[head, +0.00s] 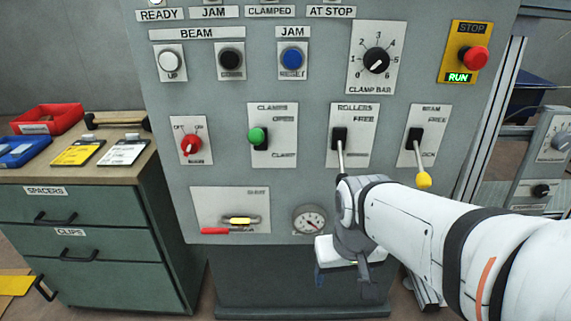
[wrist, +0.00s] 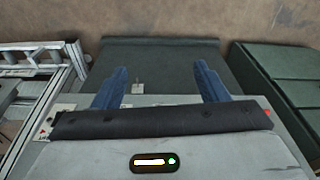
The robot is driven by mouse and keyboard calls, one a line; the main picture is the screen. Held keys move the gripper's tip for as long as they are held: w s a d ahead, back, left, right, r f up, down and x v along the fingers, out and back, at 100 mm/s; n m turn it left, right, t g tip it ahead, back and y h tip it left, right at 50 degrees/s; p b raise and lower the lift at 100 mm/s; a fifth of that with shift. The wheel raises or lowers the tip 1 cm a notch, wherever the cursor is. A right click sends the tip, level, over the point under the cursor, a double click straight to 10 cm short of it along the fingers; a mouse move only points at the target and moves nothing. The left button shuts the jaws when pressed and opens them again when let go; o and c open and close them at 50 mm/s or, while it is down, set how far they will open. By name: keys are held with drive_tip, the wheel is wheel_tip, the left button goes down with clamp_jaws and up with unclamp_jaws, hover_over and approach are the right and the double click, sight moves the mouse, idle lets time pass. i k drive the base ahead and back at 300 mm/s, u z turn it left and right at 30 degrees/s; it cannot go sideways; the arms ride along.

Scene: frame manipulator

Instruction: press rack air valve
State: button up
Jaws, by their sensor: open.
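In the head view a valve with a red lever (head: 214,231) and a brass-coloured body (head: 241,220) is on a pale plate (head: 205,205) at the lower left of the grey control panel. The red lever lies level, pointing left. The plate's small label reads something like "SHUT", but it is blurred. My gripper (head: 342,280) hangs low in front of the panel, right of and below the valve, apart from it. In the wrist view my gripper (wrist: 160,78) has its two blue fingers spread apart with nothing between them. I cannot make out the valve there.
A round gauge (head: 310,220) sits between valve and arm. Above are the green-knobbed clamp lever (head: 257,137), rollers lever (head: 340,150), yellow-knobbed beam lever (head: 423,179) and red rotary switch (head: 190,144). A drawer cabinet (head: 90,220) stands left. Space before the valve looks clear.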

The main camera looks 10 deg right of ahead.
sight(213, 231)
drive_tip(key=u, duration=0.5)
drive_tip(key=k, duration=1.5)
drive_tip(key=z, duration=0.5)
drive_tip(key=i, duration=1)
drive_tip(key=z, duration=0.05)
